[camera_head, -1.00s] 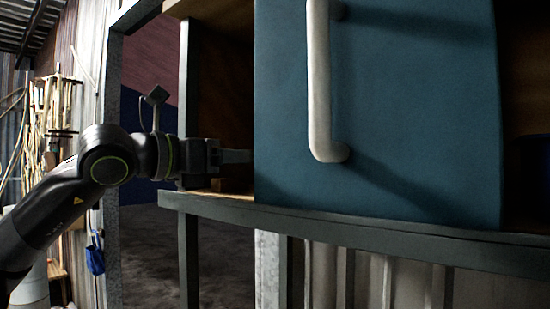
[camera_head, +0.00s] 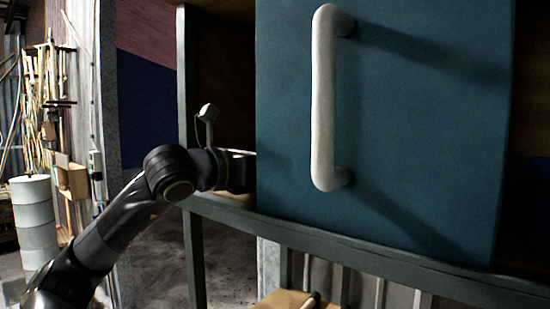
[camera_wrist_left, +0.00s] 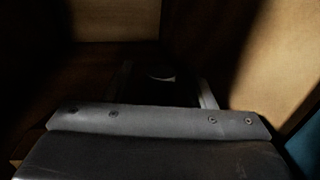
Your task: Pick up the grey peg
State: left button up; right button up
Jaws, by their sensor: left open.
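In the left wrist view, a small pale rounded shape (camera_wrist_left: 160,76) shows in the dark; it may be the grey peg, but it is too dim to be sure. My left gripper (camera_wrist_left: 166,88) is open, with its two fingers on either side of that shape and apart from each other. In the head view, my left wrist reaches into the cabinet behind the blue door (camera_head: 420,130), which hides the gripper's fingers. My right gripper is not in view.
The blue door has a pale vertical handle (camera_head: 325,100). A dark cabinet rail (camera_head: 330,250) runs below it. Wooden cabinet walls (camera_wrist_left: 285,50) stand close around the left gripper. A wooden surface (camera_head: 285,300) shows at the bottom, and a white drum (camera_head: 35,220) stands far left.

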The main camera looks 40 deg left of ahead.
pick_arm(q)
jog(key=shift+p+x, duration=0.55)
jog(key=shift+x, duration=0.4)
jog(key=shift+c, duration=0.4)
jog(key=c, duration=1)
